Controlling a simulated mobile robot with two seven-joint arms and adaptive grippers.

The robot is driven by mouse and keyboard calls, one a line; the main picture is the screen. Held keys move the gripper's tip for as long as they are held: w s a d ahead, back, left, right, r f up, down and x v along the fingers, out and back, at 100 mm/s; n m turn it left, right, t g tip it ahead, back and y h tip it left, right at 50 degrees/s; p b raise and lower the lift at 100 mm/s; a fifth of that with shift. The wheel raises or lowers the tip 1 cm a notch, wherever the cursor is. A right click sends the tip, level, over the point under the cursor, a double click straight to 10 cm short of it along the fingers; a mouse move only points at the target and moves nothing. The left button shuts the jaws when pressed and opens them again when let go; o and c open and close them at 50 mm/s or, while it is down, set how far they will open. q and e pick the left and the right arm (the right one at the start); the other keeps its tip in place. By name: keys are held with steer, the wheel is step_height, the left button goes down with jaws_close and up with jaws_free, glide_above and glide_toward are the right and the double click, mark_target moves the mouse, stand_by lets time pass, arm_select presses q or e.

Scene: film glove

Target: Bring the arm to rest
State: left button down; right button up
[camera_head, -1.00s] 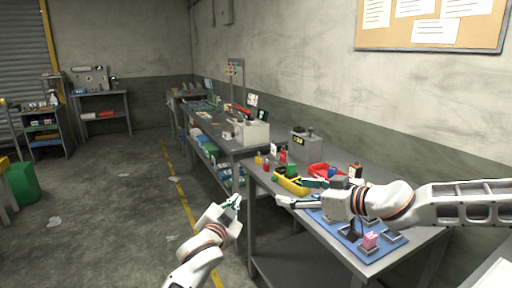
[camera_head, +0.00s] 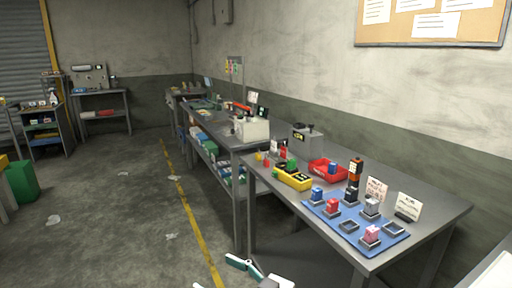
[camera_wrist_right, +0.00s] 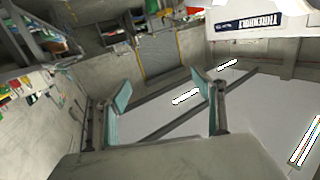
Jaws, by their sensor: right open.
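My right gripper (camera_head: 214,271) shows at the bottom edge of the head view, in front of the workbench (camera_head: 425,205) and below its top. Its teal fingers are spread with nothing between them; the arm behind it is cut off by the frame. In the right wrist view the same gripper (camera_wrist_right: 161,86) has its two fingers wide apart and empty. My left gripper is not in the head view.
On the workbench are a blue mat (camera_head: 327,213) with small trays and coloured pieces, a yellow bin (camera_head: 293,181), a red bin (camera_head: 321,171) and a white card (camera_head: 408,207). Floor left of the yellow line (camera_head: 192,217) is mostly clear, with a few paper scraps.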

steer(key=s+d+f+m+t+h+b, duration=0.1)
steer(key=s+d+f+m+t+h, duration=0.15)
steer(key=d+f, duration=0.45)
steer(key=s+d+f+m+t+h+b, duration=0.1)
steer(key=d+f+m+h, duration=0.25)
steer(key=f, duration=0.55)
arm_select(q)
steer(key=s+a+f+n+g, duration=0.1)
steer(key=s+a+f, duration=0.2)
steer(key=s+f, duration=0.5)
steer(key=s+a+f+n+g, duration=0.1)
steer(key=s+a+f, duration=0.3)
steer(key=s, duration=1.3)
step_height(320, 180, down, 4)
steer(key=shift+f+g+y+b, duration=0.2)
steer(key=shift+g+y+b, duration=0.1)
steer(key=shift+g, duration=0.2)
arm_select(e)
steer(key=s+d+f+g+h, duration=0.2)
steer(key=s+d+f+h, duration=0.3)
steer(key=s+d+f, duration=1)
steer(key=d+f, duration=0.3)
steer(key=shift+s+f+m+h, duration=0.15)
steer(key=shift+m+h, duration=0.15)
steer(key=shift+h, duration=0.1)
